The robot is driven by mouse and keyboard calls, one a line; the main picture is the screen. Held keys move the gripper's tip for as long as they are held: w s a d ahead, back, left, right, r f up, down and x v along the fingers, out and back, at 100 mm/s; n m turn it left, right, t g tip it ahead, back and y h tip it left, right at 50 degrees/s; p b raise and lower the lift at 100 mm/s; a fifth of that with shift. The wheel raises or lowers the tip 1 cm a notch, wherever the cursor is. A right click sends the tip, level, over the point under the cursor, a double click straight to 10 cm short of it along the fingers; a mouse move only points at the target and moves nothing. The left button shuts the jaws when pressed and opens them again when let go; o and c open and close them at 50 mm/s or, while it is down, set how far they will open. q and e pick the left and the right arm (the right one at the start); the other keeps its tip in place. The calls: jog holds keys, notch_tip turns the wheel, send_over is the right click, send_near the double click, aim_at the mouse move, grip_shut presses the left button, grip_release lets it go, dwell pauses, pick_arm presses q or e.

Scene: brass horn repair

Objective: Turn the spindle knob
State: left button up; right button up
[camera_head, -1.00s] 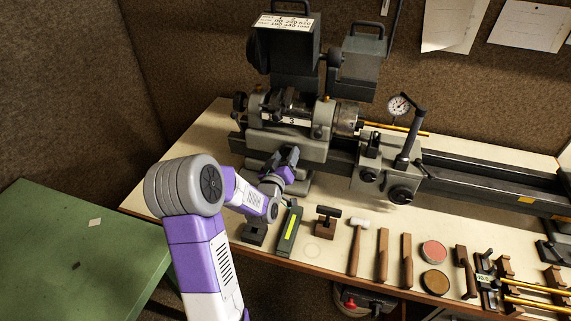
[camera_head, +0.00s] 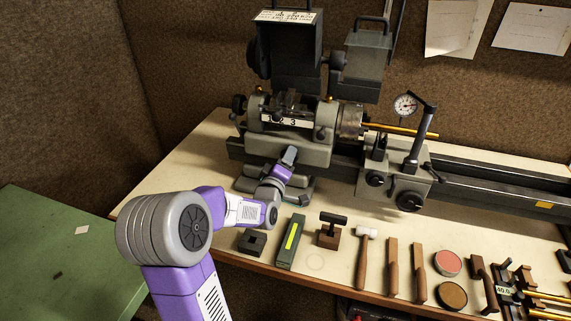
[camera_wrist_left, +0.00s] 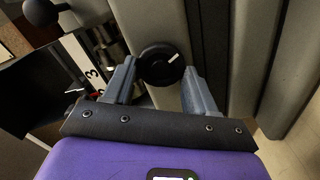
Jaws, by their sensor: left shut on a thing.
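The spindle knob (camera_wrist_left: 161,63) is a round black knob with a white pointer mark. In the left wrist view it sits between the two grey fingers of my left gripper (camera_wrist_left: 160,82), which is shut on it. In the head view my left gripper (camera_head: 289,156) reaches the front of the grey lathe headstock (camera_head: 305,149), below the white number strip (camera_head: 285,119). There the gripper and wrist hide the knob. My right gripper is not in view.
A row of tools lies along the bench's front: a dark block (camera_head: 252,242), a green-grey bar (camera_head: 291,242), a mallet (camera_head: 366,255) and round tins (camera_head: 447,263). A dial gauge (camera_head: 405,105) stands to the right. A green table (camera_head: 60,265) is at left.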

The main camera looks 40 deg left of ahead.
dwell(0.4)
pick_arm(q)
jog(key=o, duration=1.1)
jog(key=shift+c, duration=0.2)
jog(key=shift+s, duration=0.1)
jog(key=v, duration=0.7)
jog(key=shift+s+d, duration=0.1)
jog(key=shift+s, duration=0.05)
